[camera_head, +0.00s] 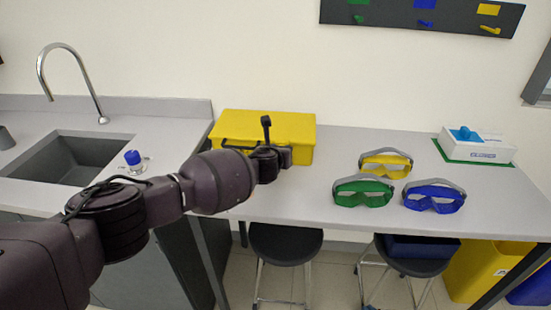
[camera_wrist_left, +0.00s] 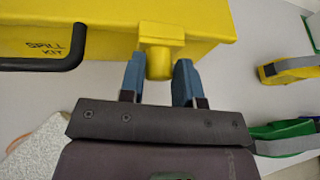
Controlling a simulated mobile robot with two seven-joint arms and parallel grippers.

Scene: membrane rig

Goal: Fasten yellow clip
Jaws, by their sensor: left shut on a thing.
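The yellow clip (camera_wrist_left: 161,38) is a small block with a rounded lower end on the front of the yellow spill kit box (camera_wrist_left: 110,18). In the left wrist view, the blue fingertips of my left gripper (camera_wrist_left: 159,80) stand on either side of the clip's lower end, and the gripper is shut on it. In the head view, the box (camera_head: 275,124) stands on the table against the wall, and my left gripper (camera_head: 284,157) is at its front right. The gripper hides the clip there. My right gripper is not in view.
Yellow goggles (camera_head: 385,164), green goggles (camera_head: 363,192) and blue goggles (camera_head: 434,197) lie on the table to the right. A white box (camera_head: 477,148) is at the far right. A sink (camera_head: 75,155) is at left. The box's black handle (camera_wrist_left: 62,62) sits left of the clip.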

